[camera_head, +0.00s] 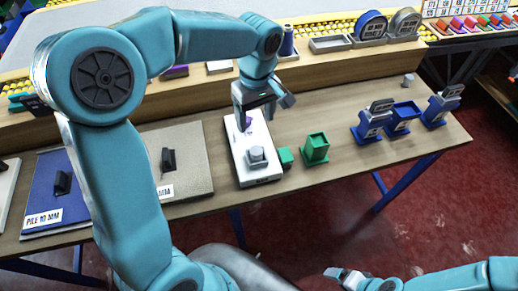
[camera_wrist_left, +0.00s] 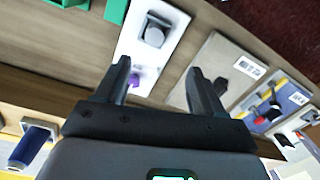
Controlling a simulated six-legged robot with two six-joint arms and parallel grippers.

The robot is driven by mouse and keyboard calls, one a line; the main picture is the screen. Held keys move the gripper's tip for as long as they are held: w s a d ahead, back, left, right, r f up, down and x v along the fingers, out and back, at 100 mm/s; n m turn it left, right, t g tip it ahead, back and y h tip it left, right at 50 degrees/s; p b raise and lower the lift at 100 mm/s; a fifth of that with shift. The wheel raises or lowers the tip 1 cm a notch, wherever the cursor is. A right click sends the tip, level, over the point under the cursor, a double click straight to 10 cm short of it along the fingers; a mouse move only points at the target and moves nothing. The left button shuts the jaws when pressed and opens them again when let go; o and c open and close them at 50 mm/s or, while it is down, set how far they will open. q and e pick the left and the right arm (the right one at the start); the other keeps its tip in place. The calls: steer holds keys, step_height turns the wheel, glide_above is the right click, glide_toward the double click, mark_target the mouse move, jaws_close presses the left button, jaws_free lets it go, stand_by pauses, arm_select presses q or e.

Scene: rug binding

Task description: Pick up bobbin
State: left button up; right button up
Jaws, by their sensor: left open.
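A small purple piece (camera_head: 247,118), which looks like the bobbin, is on a white tray (camera_head: 232,160), mostly hidden by my left gripper. It also shows in the left wrist view (camera_wrist_left: 135,80), right beside one fingertip. My left gripper (camera_head: 268,104) is open over the far end of the tray. A grey block (camera_head: 257,157) sits at the tray's near end. My right gripper (camera_head: 345,273) is low at the front, away from the table.
A green open box (camera_head: 315,149) and a smaller green block (camera_head: 285,157) stand right of the tray. A grey-brown mat (camera_head: 190,140) lies left of it. Blue stands (camera_head: 372,122) are further right. A blue spool (camera_head: 288,42) stands on the back ledge.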

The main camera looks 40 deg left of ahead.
arm_select(q)
steer(key=r, duration=0.2)
glide_above(255, 149)
steer(key=shift+t, duration=0.3)
step_height(255, 149, down, 10)
steer(key=shift+f+p, duration=0.1)
steer(key=shift+p, duration=0.2)
steer(key=shift+s+d+f, duration=0.15)
steer(key=shift+s+f, duration=0.1)
steer(key=shift+f, duration=0.15)
steer(key=f, duration=0.1)
steer(key=f+p, duration=0.1)
steer(key=f, duration=0.3)
steer(key=shift+w+a, duration=0.2)
steer(key=shift+w, duration=0.15)
steer(key=shift+s+f, duration=0.1)
steer(key=shift+d, duration=0.1)
steer(key=c, duration=1.2)
